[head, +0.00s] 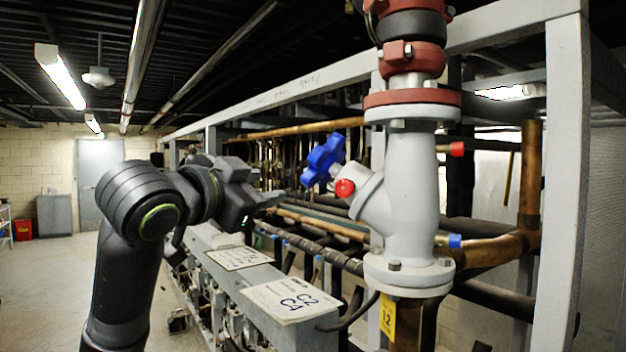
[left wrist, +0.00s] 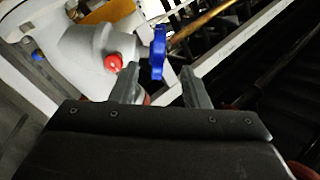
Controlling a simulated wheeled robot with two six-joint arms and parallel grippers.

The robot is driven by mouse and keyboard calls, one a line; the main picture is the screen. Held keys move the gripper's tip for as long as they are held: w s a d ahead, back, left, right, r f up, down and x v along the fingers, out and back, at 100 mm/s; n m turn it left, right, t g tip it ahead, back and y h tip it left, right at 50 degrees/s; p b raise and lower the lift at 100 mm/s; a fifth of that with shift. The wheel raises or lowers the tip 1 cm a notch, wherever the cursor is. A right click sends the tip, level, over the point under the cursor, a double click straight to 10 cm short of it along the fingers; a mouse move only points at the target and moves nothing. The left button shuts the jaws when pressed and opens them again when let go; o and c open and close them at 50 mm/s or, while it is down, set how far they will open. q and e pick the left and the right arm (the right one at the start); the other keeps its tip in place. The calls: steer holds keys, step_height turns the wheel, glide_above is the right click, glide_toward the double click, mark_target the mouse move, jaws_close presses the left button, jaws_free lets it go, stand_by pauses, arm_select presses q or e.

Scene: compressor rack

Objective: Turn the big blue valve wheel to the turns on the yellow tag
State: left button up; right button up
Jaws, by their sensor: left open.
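The big blue valve wheel (head: 323,160) sits on a tilted stem on the left side of the grey valve body (head: 404,190). The yellow tag (head: 388,317) hangs below the valve and reads 12. My left gripper (head: 274,199) is open, to the left of the wheel and a little below it, apart from it in the head view. In the left wrist view the wheel (left wrist: 158,52) shows edge-on beyond and between the two open fingertips (left wrist: 160,78). Nothing is between the fingers. My right gripper is not in view.
A red cap (head: 344,188) sits close beside the wheel's stem. Grey frame posts (head: 560,190) and copper pipes (head: 500,250) stand around the valve. A grey beam with white labels (head: 290,298) runs below. The floor at the left is open.

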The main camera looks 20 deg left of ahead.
mark_target(314, 179)
arm_select(q)
steer(key=w+d+p, duration=0.1)
steer(key=w+p, duration=0.1)
steer(key=w, duration=0.3)
steer(key=w+d+p, duration=0.1)
steer(key=w+p, duration=0.2)
steer(key=w, duration=0.2)
steer(key=w+p, duration=0.3)
steer(key=w, duration=0.2)
steer(key=shift+w+d+r, duration=0.2)
steer(key=shift+w+d, duration=0.2)
steer(key=shift+w+d+f, duration=0.1)
steer(key=shift+w, duration=0.55)
jaws_close()
